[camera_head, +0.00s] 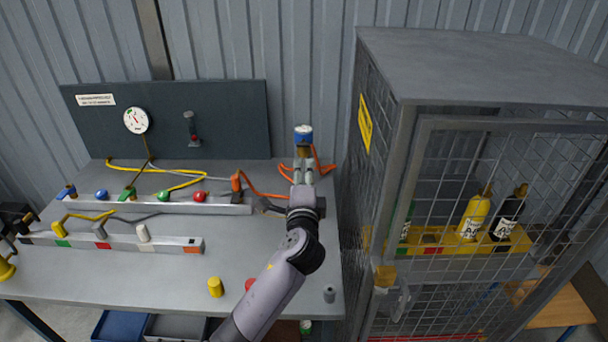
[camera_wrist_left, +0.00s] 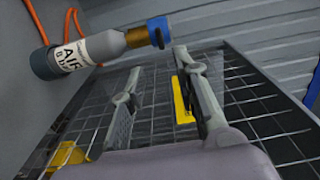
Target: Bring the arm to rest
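My left arm reaches up over the workbench from the bottom of the head view. Its gripper (camera_head: 303,174) is over the bench's right end. In the left wrist view the two fingers (camera_wrist_left: 165,95) stand apart with nothing between them. A grey cylinder with a white "AIR" label, brass neck and blue cap (camera_head: 303,135) is just beyond the gripper in the head view, its body largely hidden by it. In the left wrist view the cylinder (camera_wrist_left: 90,50) lies outside the fingers, to the left. My right gripper does not show.
A mesh cage (camera_head: 480,70) stands close to the right of the arm, with yellow (camera_head: 474,215) and black bottles (camera_head: 508,216) inside. The bench (camera_head: 130,275) holds rails with coloured fittings, hoses, and a yellow cylinder (camera_head: 215,287). A gauge panel (camera_head: 230,120) stands behind.

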